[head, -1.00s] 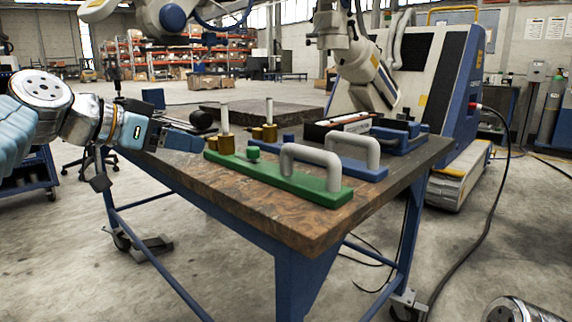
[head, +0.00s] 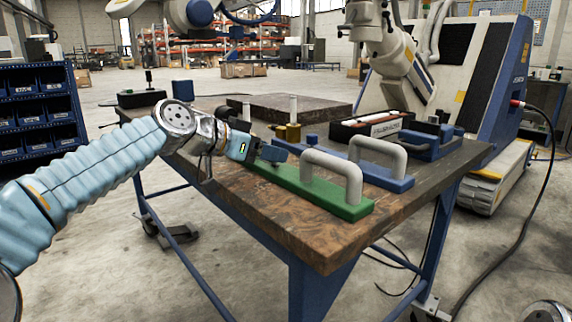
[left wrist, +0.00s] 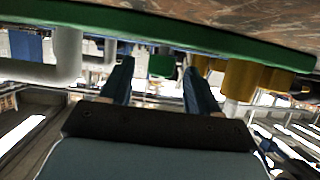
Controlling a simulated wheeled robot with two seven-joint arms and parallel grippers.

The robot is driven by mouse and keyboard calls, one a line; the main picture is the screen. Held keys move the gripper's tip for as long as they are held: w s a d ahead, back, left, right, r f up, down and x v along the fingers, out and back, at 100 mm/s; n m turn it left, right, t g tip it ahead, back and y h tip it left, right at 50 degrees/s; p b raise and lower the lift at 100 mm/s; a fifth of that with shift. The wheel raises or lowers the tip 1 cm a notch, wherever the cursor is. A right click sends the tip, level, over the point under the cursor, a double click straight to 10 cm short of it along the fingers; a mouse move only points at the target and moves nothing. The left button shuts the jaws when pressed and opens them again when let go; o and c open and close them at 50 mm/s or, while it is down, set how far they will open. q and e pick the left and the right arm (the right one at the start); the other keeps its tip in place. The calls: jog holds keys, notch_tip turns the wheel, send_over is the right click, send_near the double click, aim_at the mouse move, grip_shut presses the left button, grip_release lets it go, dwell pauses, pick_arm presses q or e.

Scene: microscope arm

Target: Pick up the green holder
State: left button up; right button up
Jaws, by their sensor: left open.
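The green holder (head: 312,193) is a long green bar with a grey U-shaped handle (head: 335,160), lying along the near side of the table top. My left gripper (head: 270,153) is open beside the far-left part of the holder and hides some of it. In the left wrist view the picture is upside down, and the holder's green bar (left wrist: 150,24) runs across the top. There the two blue fingers of my left gripper (left wrist: 158,72) are apart, with a small green knob (left wrist: 161,66) seen between them. I cannot tell whether they touch it.
A blue holder (head: 388,180) with a similar grey handle lies just behind the green one. Brass cylinders (head: 290,132) stand close to my left gripper. A box-like tray (head: 370,127) is farther back. The table's front right area (head: 335,243) is bare.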

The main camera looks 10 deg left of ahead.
pick_arm(q)
jog(key=shift+x, duration=1.1)
grip_shut()
jog(key=shift+r, duration=0.15)
